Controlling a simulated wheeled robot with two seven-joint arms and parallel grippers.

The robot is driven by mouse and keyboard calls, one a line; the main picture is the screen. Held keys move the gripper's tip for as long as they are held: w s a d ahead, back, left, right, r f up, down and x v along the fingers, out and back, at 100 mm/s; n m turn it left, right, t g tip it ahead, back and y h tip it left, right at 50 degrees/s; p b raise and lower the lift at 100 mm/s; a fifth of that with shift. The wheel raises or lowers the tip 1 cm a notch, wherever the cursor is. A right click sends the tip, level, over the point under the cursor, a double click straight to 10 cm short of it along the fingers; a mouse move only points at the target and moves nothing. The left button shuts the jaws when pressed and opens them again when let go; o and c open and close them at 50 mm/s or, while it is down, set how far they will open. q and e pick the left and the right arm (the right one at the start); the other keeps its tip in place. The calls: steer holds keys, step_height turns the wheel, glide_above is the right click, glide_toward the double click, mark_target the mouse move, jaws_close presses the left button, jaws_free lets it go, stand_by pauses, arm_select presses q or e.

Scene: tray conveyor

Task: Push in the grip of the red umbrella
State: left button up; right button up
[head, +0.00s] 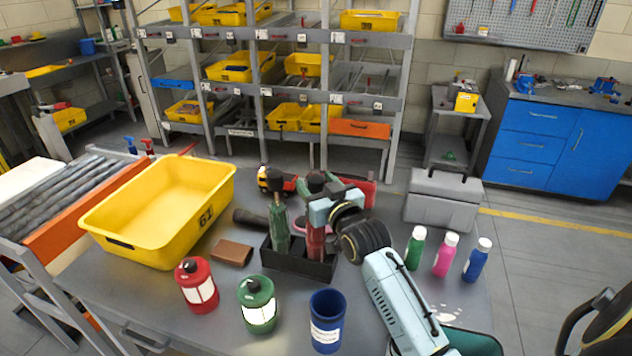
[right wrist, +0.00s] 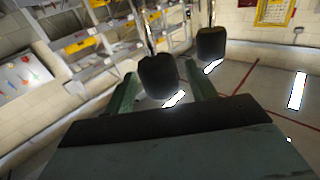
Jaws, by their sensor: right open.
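The red umbrella (head: 317,242) stands in a black holder (head: 290,262) on the table, beside the green umbrella (head: 280,225). The right wrist view is tilted and shows two dark grips on thin silvery shafts. The larger, nearer grip (right wrist: 158,78) appears between my open green fingers and looks like the red umbrella's; contact cannot be told. The other grip (right wrist: 211,43) is farther off, to the right. My left gripper is out of view.
A yellow bin (head: 205,215) stands at left. A red lantern (head: 190,270), a green lantern (head: 258,290) and a blue cup (head: 327,310) stand in front. A brown block (head: 231,252) lies nearby. Bottles (head: 445,253) and a grey toolbox (head: 443,200) are at right.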

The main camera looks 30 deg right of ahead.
steer(key=shift+w, duration=0.35)
steer(key=shift+c, duration=0.5)
jaws_close()
step_height(320, 180, down, 7)
steer(key=b, duration=0.2)
steer(key=shift+r+b, duration=0.2)
steer(key=shift+b, duration=0.1)
steer(key=shift+s, duration=0.1)
steer(key=shift+o, duration=0.5)
jaws_free()
